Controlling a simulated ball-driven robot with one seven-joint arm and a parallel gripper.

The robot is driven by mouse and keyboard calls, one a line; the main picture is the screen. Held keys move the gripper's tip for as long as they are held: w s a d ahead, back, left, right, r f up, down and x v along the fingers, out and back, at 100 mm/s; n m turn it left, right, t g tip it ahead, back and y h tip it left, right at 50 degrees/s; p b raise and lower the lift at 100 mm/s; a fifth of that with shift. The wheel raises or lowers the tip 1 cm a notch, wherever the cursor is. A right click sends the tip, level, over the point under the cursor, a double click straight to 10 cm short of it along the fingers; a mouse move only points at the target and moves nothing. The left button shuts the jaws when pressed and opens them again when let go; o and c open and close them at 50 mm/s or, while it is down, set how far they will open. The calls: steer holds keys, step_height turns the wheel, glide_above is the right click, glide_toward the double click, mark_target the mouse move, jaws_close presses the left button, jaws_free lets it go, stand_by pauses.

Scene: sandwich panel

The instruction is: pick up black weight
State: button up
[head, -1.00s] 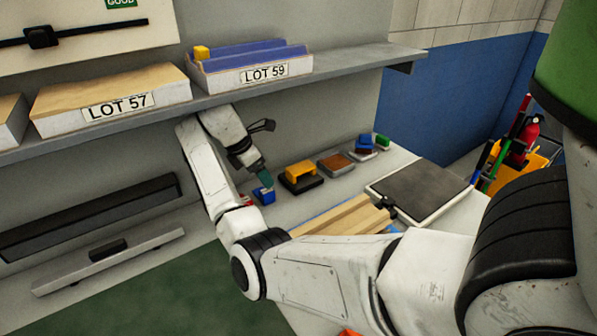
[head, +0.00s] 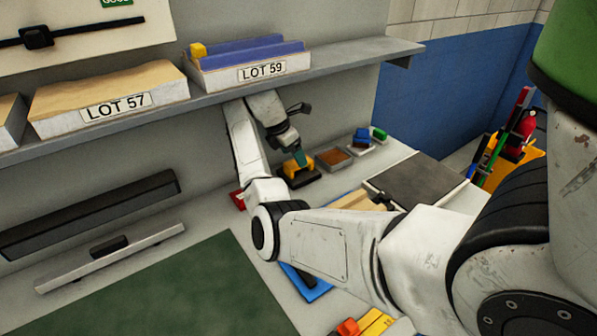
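A black block with a yellow handle (head: 297,180) sits on the bench under the shelf and looks like the black weight. My gripper (head: 300,159) points down at its yellow top, with a teal fingertip close above or touching it; I cannot tell which. The finger opening is too small to make out. My arm crosses the view and hides part of the bench in front. Another small black block (head: 108,247) rests on a grey bar at the left.
The shelf (head: 345,62) with the LOT 57 and LOT 59 boxes hangs above my gripper. A brown-topped block (head: 333,158) and a blue block (head: 362,137) stand to the right. The green mat (head: 180,290) is clear.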

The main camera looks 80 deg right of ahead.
mark_target(299, 169)
steer(key=x, duration=0.5)
steer(key=shift+d, duration=0.1)
steer(key=shift+c, duration=0.2)
jaws_close()
stand_by(0.4)
steer(key=shift+r, duration=0.2)
